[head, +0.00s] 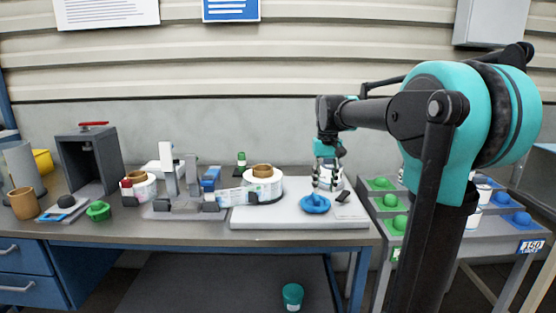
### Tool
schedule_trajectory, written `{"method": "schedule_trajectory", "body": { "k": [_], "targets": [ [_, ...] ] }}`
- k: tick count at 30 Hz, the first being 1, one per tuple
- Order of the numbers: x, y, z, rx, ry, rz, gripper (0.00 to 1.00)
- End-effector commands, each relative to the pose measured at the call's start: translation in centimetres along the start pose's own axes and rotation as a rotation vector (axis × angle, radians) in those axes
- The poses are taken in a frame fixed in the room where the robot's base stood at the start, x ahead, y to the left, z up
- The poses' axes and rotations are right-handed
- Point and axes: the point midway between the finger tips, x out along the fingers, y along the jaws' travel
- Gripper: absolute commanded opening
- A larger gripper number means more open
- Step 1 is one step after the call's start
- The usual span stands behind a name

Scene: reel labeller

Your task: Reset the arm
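My arm reaches from the right side over the bench, and my gripper (328,184) points down above the right end of the white board (270,219). A blue round piece (315,204) lies on the board just below and left of the fingertips. I cannot tell whether the fingers touch it, or whether they are open or shut. A white cylinder (337,181) stands partly hidden behind the fingers. The reel labeller (185,207) stands left of the board, with a grey base, upright posts and a white label strip running right to a reel (263,184).
A small dark block (343,197) lies right of the blue piece. A grey box frame (90,160), a brown cup (23,203) and a green piece (98,211) stand at the left. A side table (480,236) at the right has green and blue trays. A teal jar (292,296) sits below the bench.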

Motion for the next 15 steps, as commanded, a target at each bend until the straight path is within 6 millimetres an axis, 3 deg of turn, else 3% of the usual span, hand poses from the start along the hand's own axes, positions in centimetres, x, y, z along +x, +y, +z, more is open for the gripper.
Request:
{"method": "schedule_trajectory", "body": {
  "k": [11,15],
  "targets": [
    [4.5,0.7,3.1,0.019,0.065,0.001,0.36],
    [7.2,1.0,5.2,0.031,0.105,0.002,0.36]
  ]
}}
